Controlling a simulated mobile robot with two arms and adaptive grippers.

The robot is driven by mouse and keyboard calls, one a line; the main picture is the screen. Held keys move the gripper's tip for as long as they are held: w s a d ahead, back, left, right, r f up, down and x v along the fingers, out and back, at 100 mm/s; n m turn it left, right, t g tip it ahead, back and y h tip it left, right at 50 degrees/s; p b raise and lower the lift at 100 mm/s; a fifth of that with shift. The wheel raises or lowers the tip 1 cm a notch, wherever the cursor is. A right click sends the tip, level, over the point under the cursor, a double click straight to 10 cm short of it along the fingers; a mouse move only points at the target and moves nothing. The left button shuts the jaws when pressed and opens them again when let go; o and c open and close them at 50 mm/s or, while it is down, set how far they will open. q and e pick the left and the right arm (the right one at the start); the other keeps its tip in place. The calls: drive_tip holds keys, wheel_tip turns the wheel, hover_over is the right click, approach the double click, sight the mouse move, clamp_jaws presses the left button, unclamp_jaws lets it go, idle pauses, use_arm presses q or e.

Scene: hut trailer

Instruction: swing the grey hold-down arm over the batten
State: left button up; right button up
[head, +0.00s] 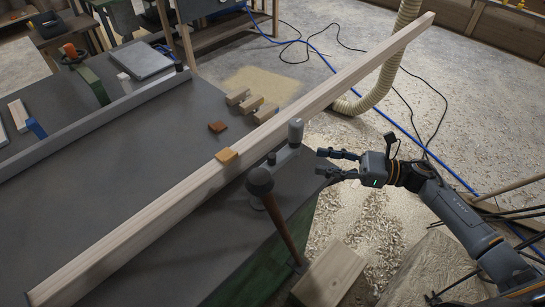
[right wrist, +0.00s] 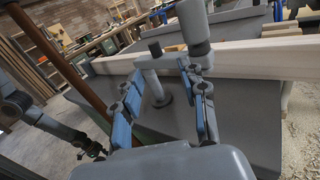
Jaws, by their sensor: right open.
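The long pale batten (head: 190,190) lies diagonally across the grey bench and overhangs its far right edge. The grey hold-down arm (head: 284,155) stands beside the batten, on its right, with an upright grey cylinder at one end. In the right wrist view the hold-down arm (right wrist: 172,60) crosses in front of the batten (right wrist: 260,58), above a round base. My right gripper (head: 322,163) is open and empty, just right of the hold-down arm. Its spread fingers (right wrist: 162,75) point towards it. My left gripper (right wrist: 92,149) shows small at left in the right wrist view; its opening is unclear.
A dark-knobbed brown handle (head: 282,220) rises close to the hold-down arm. A tan block (head: 227,155) sits at the batten, with several wooden blocks (head: 250,103) beyond. A grey rail (head: 90,122) runs along the bench. A hose (head: 385,80) lies beyond the bench.

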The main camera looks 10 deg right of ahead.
sight(276, 158)
drive_tip(key=shift+n+g, duration=0.5)
drive_tip(key=shift+n, duration=0.1)
drive_tip(key=p+x, duration=0.2)
drive_tip(key=x, duration=0.4)
drive_tip(key=p+x, duration=0.3)
drive_tip(key=x, duration=0.3)
drive_tip(key=shift+s+a+r, duration=0.1)
drive_tip(key=shift+s+a, duration=0.05)
drive_tip(key=shift+a, duration=0.5)
drive_tip(key=shift+c, duration=0.3)
clamp_jaws()
